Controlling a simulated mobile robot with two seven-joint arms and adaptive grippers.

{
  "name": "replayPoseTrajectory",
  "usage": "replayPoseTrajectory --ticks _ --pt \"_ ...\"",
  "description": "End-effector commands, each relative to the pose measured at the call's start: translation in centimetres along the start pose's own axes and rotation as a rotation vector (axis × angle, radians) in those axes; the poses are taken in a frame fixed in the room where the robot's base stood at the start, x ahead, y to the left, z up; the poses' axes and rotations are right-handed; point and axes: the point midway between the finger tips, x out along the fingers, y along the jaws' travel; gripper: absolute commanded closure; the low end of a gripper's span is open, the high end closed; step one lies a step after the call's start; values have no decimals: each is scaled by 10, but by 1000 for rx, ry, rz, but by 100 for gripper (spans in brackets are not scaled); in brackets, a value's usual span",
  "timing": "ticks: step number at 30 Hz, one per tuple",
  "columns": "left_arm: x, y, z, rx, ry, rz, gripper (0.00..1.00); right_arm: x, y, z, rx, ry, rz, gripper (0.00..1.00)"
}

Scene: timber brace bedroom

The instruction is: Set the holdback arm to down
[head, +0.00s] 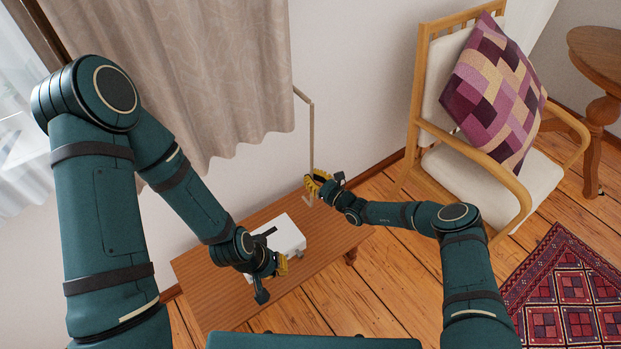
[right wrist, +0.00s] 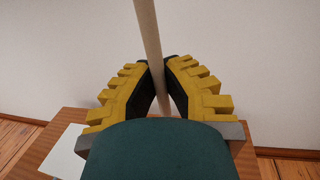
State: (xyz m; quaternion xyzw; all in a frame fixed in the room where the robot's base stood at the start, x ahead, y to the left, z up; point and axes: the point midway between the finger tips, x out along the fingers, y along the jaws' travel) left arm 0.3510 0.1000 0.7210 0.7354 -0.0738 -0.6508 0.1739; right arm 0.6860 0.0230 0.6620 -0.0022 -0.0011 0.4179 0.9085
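The holdback arm is seen as a thin beige rod (head: 311,135) beside the curtain. Its short upper piece slants from the curtain edge to a corner, and the long piece hangs down along the wall. My right gripper (head: 317,183) is at the rod's lower part. In the right wrist view the rod (right wrist: 149,38) passes between the fingertips (right wrist: 157,66), which close in on both sides of it. My left gripper (head: 272,278) is low over the wooden bench, beside a white box; its finger opening is not clear.
A wooden bench (head: 212,268) stands against the wall with the white box (head: 288,236) on it. The beige curtain (head: 225,70) hangs at upper left. A cushioned armchair (head: 452,170) stands right of my right gripper. A patterned rug (head: 565,290) lies at lower right.

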Motion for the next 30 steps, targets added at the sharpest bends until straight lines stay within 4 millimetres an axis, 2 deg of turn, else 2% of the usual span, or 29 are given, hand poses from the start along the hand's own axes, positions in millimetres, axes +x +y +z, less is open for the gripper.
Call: replayPoseTrajectory --ticks 14,15,17,26,30 --pt "0 0 0 0 0 0 100 -3 -8 0 -14 4 -11 100" --pt "0 0 0 0 0 0 100 -3 -8 0 -14 4 -11 82" --pt "0 0 0 0 0 0 100 -2 -8 0 -13 4 -11 61" --pt "0 0 0 0 1 0 100 -2 -4 0 -11 4 -5 59" --pt "0 0 0 0 1 0 100 -9 -5 -1 -10 4 -6 59"
